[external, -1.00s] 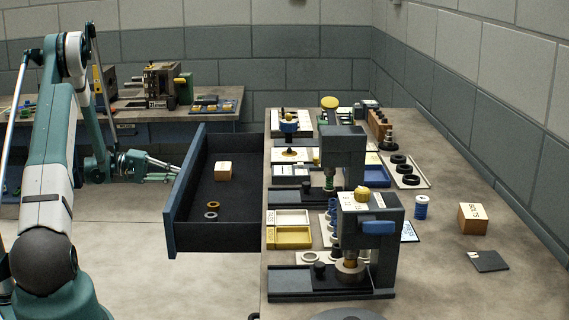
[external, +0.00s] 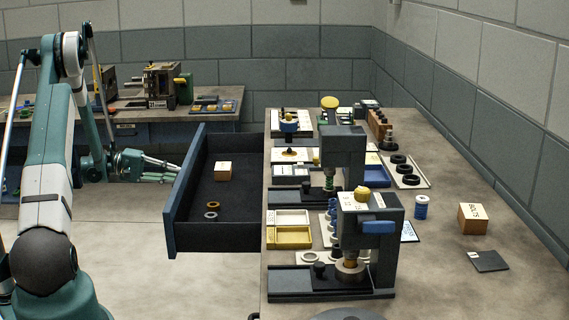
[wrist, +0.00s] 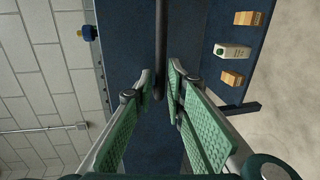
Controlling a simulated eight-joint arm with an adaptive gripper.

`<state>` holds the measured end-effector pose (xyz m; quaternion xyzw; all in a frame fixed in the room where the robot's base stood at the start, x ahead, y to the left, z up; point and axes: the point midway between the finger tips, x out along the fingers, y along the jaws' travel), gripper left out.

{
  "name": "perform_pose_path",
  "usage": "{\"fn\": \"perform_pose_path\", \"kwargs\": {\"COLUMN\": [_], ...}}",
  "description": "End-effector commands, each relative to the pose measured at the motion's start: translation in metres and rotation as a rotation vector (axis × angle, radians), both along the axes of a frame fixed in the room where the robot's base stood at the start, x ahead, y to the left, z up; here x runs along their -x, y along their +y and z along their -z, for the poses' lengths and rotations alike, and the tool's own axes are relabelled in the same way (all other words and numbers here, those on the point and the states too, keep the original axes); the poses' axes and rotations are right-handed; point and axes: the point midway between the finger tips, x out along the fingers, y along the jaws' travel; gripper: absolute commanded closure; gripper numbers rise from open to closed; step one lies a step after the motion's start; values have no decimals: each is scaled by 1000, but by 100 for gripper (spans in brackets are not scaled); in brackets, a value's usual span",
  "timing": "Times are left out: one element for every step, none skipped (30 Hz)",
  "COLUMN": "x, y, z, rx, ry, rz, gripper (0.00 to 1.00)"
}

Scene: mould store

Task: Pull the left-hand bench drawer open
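The left-hand bench drawer (external: 213,239) stands pulled out from the bench's left side in the external view, its inside exposed. Its dark blue front also fills the middle of the wrist view (wrist: 205,20). A dark bar handle (wrist: 161,40) runs down from the top of the wrist view. My gripper (wrist: 160,85) has its green-padded fingers on either side of the handle's near part, with a narrow gap between them and the bar; they look open. In the external view my gripper (external: 172,172) is just left of the drawer front, and the handle is hidden there.
A labelled block (external: 223,170) and small rings (external: 211,211) lie in the drawer. Presses (external: 368,240), trays (external: 290,235) and a bolts box (external: 472,218) stand on the bench (external: 440,285). Open floor (external: 130,240) lies left of the drawer. Another bench (external: 225,105) stands behind.

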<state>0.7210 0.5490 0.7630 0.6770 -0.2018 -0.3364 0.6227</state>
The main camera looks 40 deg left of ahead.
Motion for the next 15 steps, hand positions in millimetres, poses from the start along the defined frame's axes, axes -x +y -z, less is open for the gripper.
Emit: {"fn": "perform_pose_path", "kwargs": {"x": [4, 7, 11, 14, 17, 21, 25, 28, 33, 36, 40, 44, 47, 50, 54], "y": [5, 7, 12, 15, 18, 22, 25, 28, 33, 37, 40, 44, 47, 51, 54], "z": [-1, -2, -3, -4, -5, -6, -7, -8, -9, -10, -12, -13, -14, -15, -16], "rx": [0, 0, 0, 0, 0, 0, 0, 0, 0, 0, 0, 0, 0, 0, 0], "ry": [0, 0, 0, 0, 0, 0, 0, 0, 0, 0, 0, 0, 0, 0, 0], "rz": [-2, -2, -2, -2, -2, -2, -2, -3, -3, -2, -2, -2, -2, -3, -3], "gripper": [86, 86, 86, 86, 86, 86, 86, 86, 86, 86, 86, 86, 86, 86, 86]}}
